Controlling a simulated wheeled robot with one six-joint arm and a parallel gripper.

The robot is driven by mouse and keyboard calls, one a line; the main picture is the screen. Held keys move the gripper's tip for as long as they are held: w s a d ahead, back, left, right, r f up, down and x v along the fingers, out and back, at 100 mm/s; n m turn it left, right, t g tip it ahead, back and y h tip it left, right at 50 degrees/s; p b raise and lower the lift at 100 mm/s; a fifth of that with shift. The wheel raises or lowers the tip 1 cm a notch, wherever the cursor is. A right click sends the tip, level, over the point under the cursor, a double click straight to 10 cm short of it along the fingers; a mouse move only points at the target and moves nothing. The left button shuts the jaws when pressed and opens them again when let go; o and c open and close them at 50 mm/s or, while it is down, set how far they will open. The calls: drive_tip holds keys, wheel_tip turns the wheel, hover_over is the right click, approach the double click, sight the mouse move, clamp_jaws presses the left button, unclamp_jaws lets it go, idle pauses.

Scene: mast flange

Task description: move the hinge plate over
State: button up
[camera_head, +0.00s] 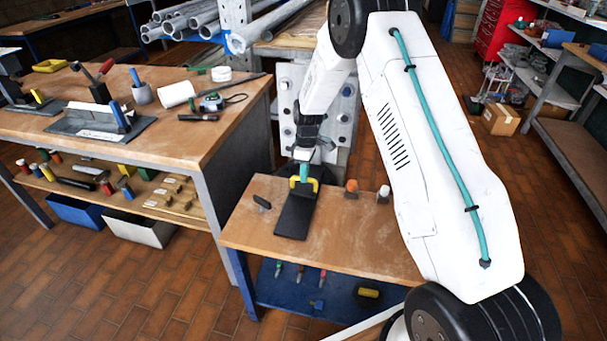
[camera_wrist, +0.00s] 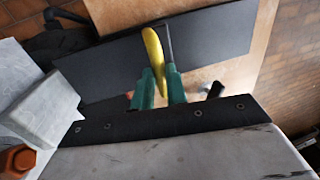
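The hinge plate (camera_head: 294,217) is a flat dark plate with a yellow handle. In the head view it is at the small wooden bench, below my gripper (camera_head: 303,175). I cannot tell whether it rests on the top or is slightly raised. In the wrist view the dark plate (camera_wrist: 215,40) spans the upper picture, and its yellow handle (camera_wrist: 153,48) stands between the teal fingers of my gripper (camera_wrist: 160,75). The fingers look closed on the handle from both sides. The contact faces are hidden.
The small bench (camera_head: 340,238) has bare wood to the plate's right. An orange-capped bottle (camera_head: 351,190) and a white-capped one (camera_head: 384,194) stand at its back. A small black item (camera_head: 262,202) lies left of the plate. A bolted steel post (camera_head: 340,115) rises behind.

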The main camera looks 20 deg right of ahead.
drive_tip(key=o, duration=0.4)
drive_tip(key=shift+w, duration=0.3)
drive_tip(key=shift+d, duration=0.1)
drive_tip(key=shift+s, duration=0.1)
drive_tip(key=v, duration=0.8)
